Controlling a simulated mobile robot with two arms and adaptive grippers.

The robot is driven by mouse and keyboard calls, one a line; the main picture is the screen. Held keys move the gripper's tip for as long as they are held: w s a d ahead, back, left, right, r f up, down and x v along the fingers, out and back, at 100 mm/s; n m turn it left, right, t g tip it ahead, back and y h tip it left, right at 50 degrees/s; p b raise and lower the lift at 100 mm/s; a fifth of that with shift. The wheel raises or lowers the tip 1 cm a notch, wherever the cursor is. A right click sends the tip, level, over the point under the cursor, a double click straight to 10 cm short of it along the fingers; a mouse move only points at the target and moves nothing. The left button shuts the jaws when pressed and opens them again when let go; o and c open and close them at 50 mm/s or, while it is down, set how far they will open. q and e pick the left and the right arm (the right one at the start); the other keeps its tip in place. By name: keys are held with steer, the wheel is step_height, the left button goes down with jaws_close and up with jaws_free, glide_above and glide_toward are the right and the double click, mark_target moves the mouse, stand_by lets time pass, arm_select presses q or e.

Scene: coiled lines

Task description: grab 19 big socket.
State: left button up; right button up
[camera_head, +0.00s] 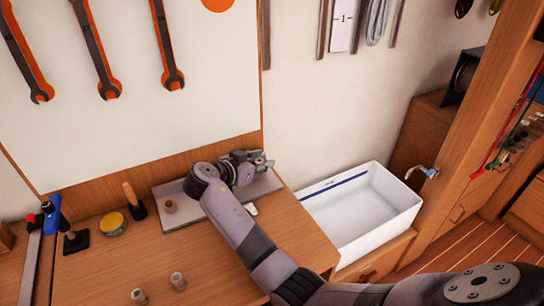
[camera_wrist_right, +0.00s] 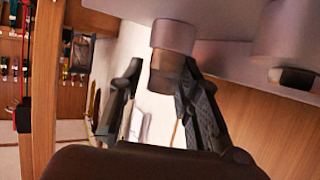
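My right gripper (camera_head: 262,163) is over the right end of the grey tray (camera_head: 186,217) at the back of the bench. In the right wrist view it is open (camera_wrist_right: 161,72), with a two-part socket (camera_wrist_right: 173,36), grey and brown, at its fingertips. The right finger overlaps or is very close to this socket; the left finger is apart from it. I cannot tell whether they touch. Another socket (camera_wrist_right: 288,76) is at the right there. A socket (camera_head: 170,206) stands at the tray's left end. No size markings are readable. My left gripper is not in view.
Two small sockets (camera_head: 178,281) (camera_head: 139,296) stand on the front of the bench. A yellow-green tin (camera_head: 112,224) and a wooden-handled tool (camera_head: 134,201) are left of the tray. A white sink (camera_head: 377,218) is at the right. Wrenches (camera_head: 98,52) hang on the wall panel.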

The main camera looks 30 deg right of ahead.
steer(key=shift+w+d+f, duration=0.1)
steer(key=shift+f, duration=0.05)
steer(key=shift+a+r, duration=0.3)
steer(key=shift+a, duration=0.3)
steer(key=shift+c, duration=1.1)
steer(key=shift+d, duration=0.1)
steer(key=shift+c, duration=0.7)
steer(key=shift+d+f, duration=0.1)
steer(key=shift+c, duration=1.3)
jaws_close()
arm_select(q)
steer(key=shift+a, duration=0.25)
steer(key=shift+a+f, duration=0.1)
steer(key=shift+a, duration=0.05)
